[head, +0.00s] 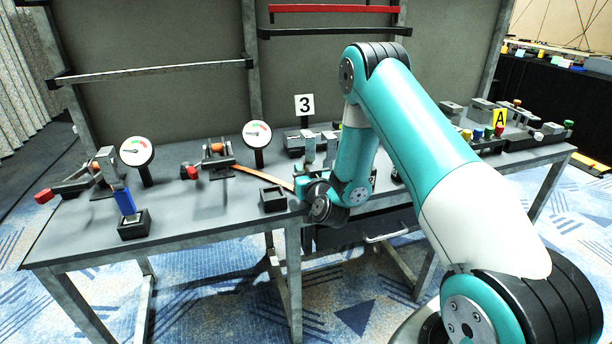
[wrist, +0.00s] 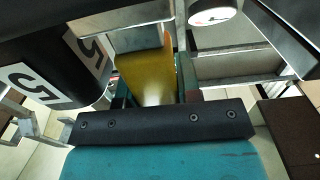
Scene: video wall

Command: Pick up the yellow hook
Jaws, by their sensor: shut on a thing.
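In the wrist view, the yellow hook (wrist: 146,68) shows as a broad yellow piece with a bright patch low on it. My gripper (wrist: 152,88) is around it, with dark and teal finger parts on both sides, and is shut on it. The hook's far end and its full shape cannot be made out. In the head view, my arm reaches to the middle of the grey table (head: 190,215), its wrist low over the front edge.
A black cylinder with white "5" labels (wrist: 88,55) is close to the left of the hook in the wrist view. A round gauge (wrist: 212,10) is at upper right. On the table are gauges (head: 136,151), a small black box (head: 273,199) and a blue-handled device (head: 124,201).

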